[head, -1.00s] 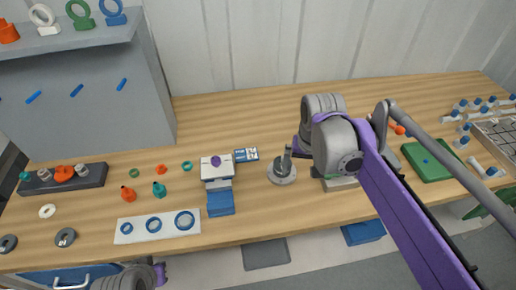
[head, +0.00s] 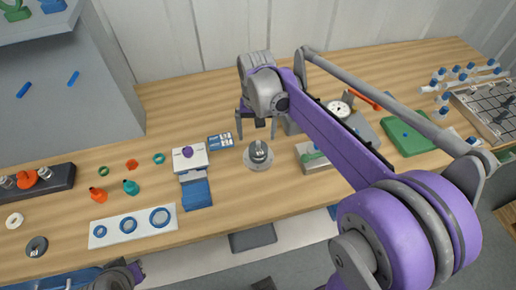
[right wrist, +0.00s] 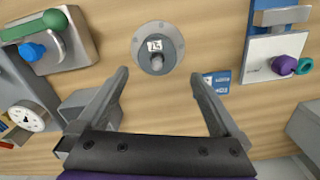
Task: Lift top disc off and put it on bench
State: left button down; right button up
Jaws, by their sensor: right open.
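A round grey disc piece (head: 258,155) with a short grey post and a small white label stands on the wooden bench (head: 228,228). It also shows in the right wrist view (right wrist: 158,60). I cannot tell where a top disc separates from what is under it. My right gripper (head: 257,128) is open and empty, just behind and above the piece in the head view. In the right wrist view its spread fingers (right wrist: 158,80) point towards the piece, apart from it. My left gripper (head: 135,273) shows only partly at the lower left.
Left of the piece are a white block with a purple knob (head: 188,153) and a blue-white card (head: 220,141). Right are a grey-green fixture (head: 318,160), a dial gauge (head: 340,107) and a green tray (head: 408,137).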

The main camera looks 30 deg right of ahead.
aim_at(258, 143)
jog(key=f, duration=0.4)
jog(key=shift+s+d+f, duration=0.1)
jog(key=shift+s+f, duration=0.2)
jog(key=shift+f, duration=0.05)
